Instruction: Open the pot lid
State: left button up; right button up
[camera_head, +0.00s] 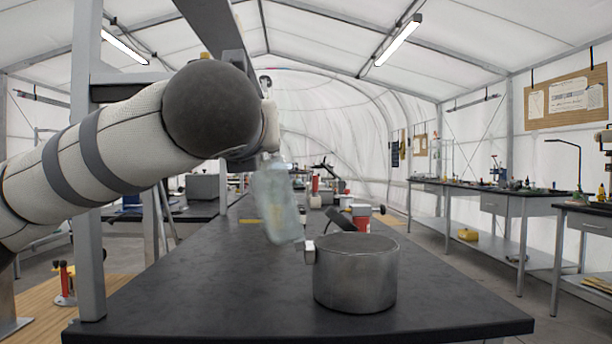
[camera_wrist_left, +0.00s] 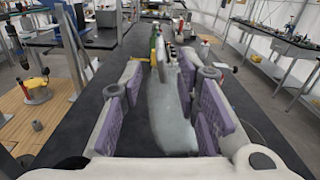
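A grey metal pot (camera_head: 355,280) stands upright on the dark tabletop, right of centre in the head view. A small block-like handle (camera_head: 309,253) juts from its left side. I cannot tell whether its grey top is a lid or the open inside. My left arm comes in from the left and ends above and left of the pot. A pale translucent object (camera_head: 276,205) hangs tilted below it, left of the pot. It also shows between the purple finger pads of my left gripper (camera_wrist_left: 165,85). The pads are apart; whether they grip it is unclear. My right gripper is out of view.
The long dark tabletop (camera_head: 210,300) is clear in front and to the left of the pot. A red and white container (camera_head: 362,217) and other small things stand behind it. A metal post (camera_head: 87,170) rises at the left. Side benches (camera_head: 480,190) line the right.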

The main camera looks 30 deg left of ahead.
pick_arm(q)
jog(key=x, duration=0.3)
jog(key=p+x, duration=0.1)
jog(key=x, duration=0.2)
jog(key=p+x, duration=0.1)
jog(key=x, duration=0.3)
jog(key=shift+s+a+r, duration=0.1)
jog(key=shift+a+r, duration=0.05)
jog(key=shift+r, duration=0.2)
jog(key=shift+w+a+f, duration=0.1)
jog(key=shift+w+a, duration=0.15)
jog(key=shift+w, duration=0.3)
grip_shut()
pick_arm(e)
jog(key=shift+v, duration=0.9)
pick_arm(q)
jog(key=d+p, duration=0.1)
jog(key=w+d+r+m+p, duration=0.1)
jog(key=d+r+m+p, duration=0.1)
jog(key=shift+w+d, duration=0.1)
jog(key=shift+w, duration=0.25)
jog(key=shift+w+d+m, duration=0.25)
jog(key=shift+m, duration=0.05)
jog(key=shift+f, duration=0.3)
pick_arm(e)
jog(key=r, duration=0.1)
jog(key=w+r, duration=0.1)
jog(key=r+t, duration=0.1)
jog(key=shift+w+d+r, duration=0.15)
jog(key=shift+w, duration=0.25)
